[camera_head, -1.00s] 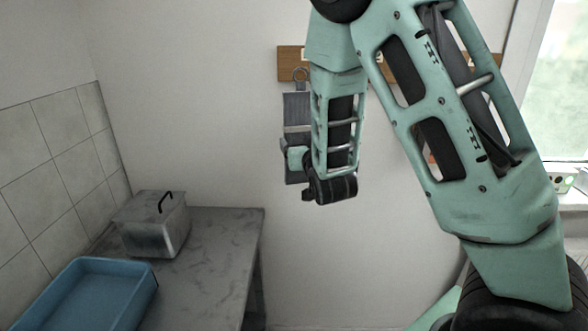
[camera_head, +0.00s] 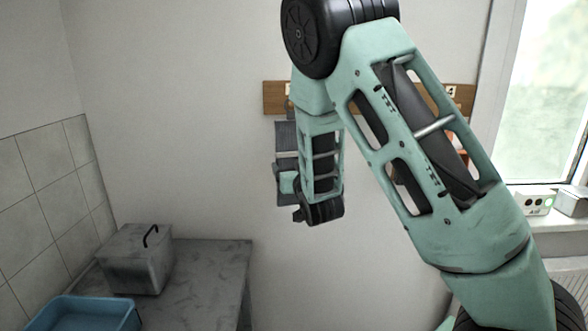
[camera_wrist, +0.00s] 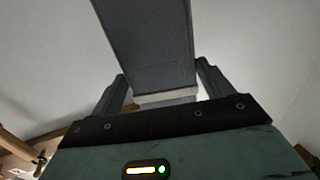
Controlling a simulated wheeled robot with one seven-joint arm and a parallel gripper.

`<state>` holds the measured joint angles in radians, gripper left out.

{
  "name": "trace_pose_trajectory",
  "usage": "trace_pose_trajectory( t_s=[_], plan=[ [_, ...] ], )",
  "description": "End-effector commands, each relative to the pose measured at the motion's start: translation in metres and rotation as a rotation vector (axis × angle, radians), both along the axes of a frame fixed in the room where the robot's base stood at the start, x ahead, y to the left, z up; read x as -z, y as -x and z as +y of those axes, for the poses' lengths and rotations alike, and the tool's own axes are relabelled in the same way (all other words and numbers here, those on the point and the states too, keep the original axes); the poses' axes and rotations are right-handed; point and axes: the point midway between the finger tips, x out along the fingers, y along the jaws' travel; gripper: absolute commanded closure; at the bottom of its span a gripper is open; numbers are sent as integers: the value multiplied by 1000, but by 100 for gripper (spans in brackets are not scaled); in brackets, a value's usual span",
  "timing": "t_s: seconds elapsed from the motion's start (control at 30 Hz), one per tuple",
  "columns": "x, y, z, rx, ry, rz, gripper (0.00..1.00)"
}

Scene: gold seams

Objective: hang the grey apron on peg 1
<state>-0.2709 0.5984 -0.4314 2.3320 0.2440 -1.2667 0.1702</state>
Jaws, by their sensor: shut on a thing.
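The grey apron (camera_head: 286,137) shows in the head view as a narrow hanging strip, its top just below the left end of the wooden peg rail (camera_head: 274,97). My gripper (camera_head: 288,184) is shut on it partway down. In the wrist view, the apron's ribbed grey cloth (camera_wrist: 150,45) rises from between the fingers of my gripper (camera_wrist: 162,92). A ring-like loop at the apron's top overlaps the rail in the head view; I cannot tell whether it is on a peg. Peg 1 is not clearly visible, and my arm covers much of the rail.
A grey lidded box (camera_head: 136,262) with a black handle and a blue tray (camera_head: 85,312) stand on the grey table (camera_head: 212,262) at lower left. A window (camera_head: 545,95) is at right, with a small white device (camera_head: 534,203) on its sill. Bare wall lies left of the apron.

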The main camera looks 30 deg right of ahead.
Motion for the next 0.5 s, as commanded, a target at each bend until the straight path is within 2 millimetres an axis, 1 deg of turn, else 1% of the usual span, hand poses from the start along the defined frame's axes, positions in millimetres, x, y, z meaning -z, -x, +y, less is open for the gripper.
trace_pose_trajectory(
  t_s=[0.5],
  plan=[
    [2, -25, -17, 0, 0, -1, 49]
  ],
)
